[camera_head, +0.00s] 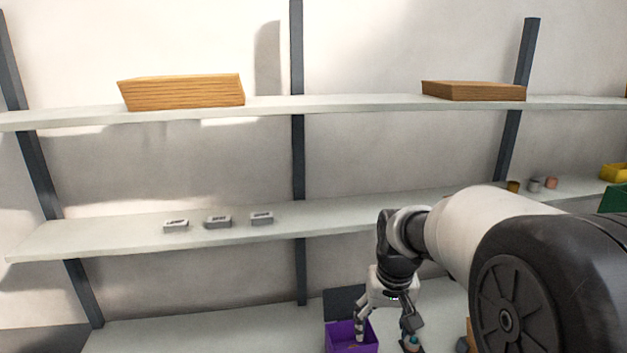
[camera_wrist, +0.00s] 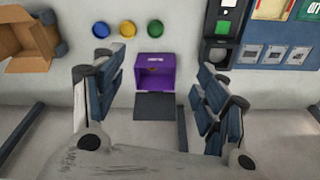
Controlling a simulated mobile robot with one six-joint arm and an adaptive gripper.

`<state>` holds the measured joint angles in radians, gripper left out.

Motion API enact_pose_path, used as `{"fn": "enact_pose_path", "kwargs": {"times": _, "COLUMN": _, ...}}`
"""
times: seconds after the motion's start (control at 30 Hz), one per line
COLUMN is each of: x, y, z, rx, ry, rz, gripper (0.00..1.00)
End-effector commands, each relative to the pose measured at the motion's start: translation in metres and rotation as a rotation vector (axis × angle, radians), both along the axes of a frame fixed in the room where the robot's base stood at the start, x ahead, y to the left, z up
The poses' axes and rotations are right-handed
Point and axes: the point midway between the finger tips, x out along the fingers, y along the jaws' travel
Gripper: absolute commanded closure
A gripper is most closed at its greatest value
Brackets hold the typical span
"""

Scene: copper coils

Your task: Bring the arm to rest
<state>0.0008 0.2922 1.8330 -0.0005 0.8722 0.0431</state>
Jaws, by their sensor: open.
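My arm reaches in from the right of the head view, its elbow large in front, and bends down to the lower level. My gripper (camera_head: 384,322) is open, with its fingers spread above and around the purple bin (camera_head: 338,338). In the wrist view my gripper (camera_wrist: 160,85) shows two spread fingers with nothing between their pads. The purple bin (camera_wrist: 144,87) stands beyond and between them, with a white label and a small yellow-brown item inside, too small to make out. A dark flat panel lies in front of it.
In the wrist view an open cardboard box (camera_wrist: 38,38) is at left, blue, yellow and green round pieces behind, panels at right. In the head view, three grey blocks (camera_head: 217,222) lie on the middle shelf; wooden boxes (camera_head: 185,92) sit on the upper shelf.

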Motion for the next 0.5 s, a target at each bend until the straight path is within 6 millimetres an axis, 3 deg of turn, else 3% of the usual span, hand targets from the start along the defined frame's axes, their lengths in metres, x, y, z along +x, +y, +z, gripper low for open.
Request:
{"fn": "enact_pose_path", "kwargs": {"times": 0.27, "x": -0.109, "y": 0.0, "z": 0.017, "rx": -0.004, "ry": -0.115, "rz": 0.017, "gripper": 0.34}}
{"fn": "enact_pose_path", "kwargs": {"times": 0.5, "x": -0.202, "y": 0.0, "z": -0.01, "rx": -0.009, "ry": -0.204, "rz": 0.03, "gripper": 0.34}}
